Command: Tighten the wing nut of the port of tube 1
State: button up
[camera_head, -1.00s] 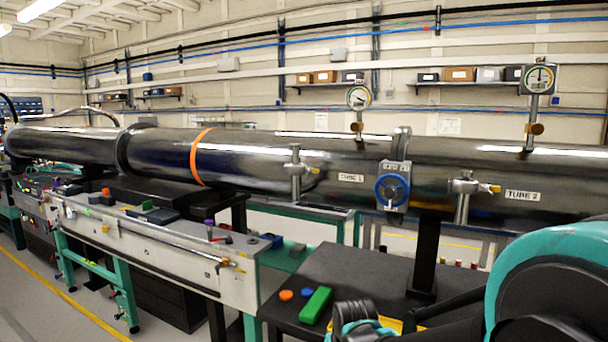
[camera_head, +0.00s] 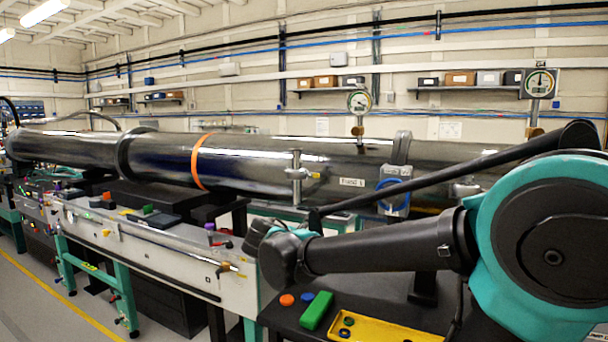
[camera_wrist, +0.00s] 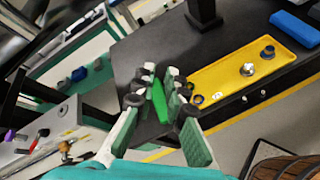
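Tube 1 (camera_head: 250,160) is a long shiny metal tube with a "TUBE 1" label. Its port (camera_head: 296,178) is a small upright metal fitting left of the label, with a small yellowish part (camera_head: 315,175) on its right side. I cannot make out whether that part is the wing nut. My gripper (camera_wrist: 156,95) is open in the wrist view, pointing down over the black table. A green block (camera_wrist: 159,102) shows between its fingers, apparently below them on the table. The port is not recognisable in the wrist view.
A yellow tray (camera_wrist: 225,88) with several small fittings lies on the black table (camera_wrist: 140,60). A blue block (camera_wrist: 296,28) lies beyond it. Orange and blue caps (camera_head: 287,300) lie by the green block. A blue-handwheel valve (camera_head: 393,190) and gauges stand along the tubes.

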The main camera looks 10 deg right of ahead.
jog(key=w+a+r+n+t+h, duration=0.1)
jog(key=w+a+r+n+t, duration=0.15)
jog(key=a+r+n, duration=0.5)
jog(key=w+a+r+n+t+h, duration=0.1)
jog(key=a+r+n+t, duration=0.2)
jog(key=r, duration=0.8)
jog(key=m, duration=0.2)
send_near(308, 176)
jog(key=shift+n, duration=0.25)
jog(key=x, duration=0.2)
jog(key=r+x, duration=0.1)
jog(key=x, duration=0.4)
jog(key=shift+w+r, duration=0.2)
jog(key=shift+r, duration=0.2)
grip_shut()
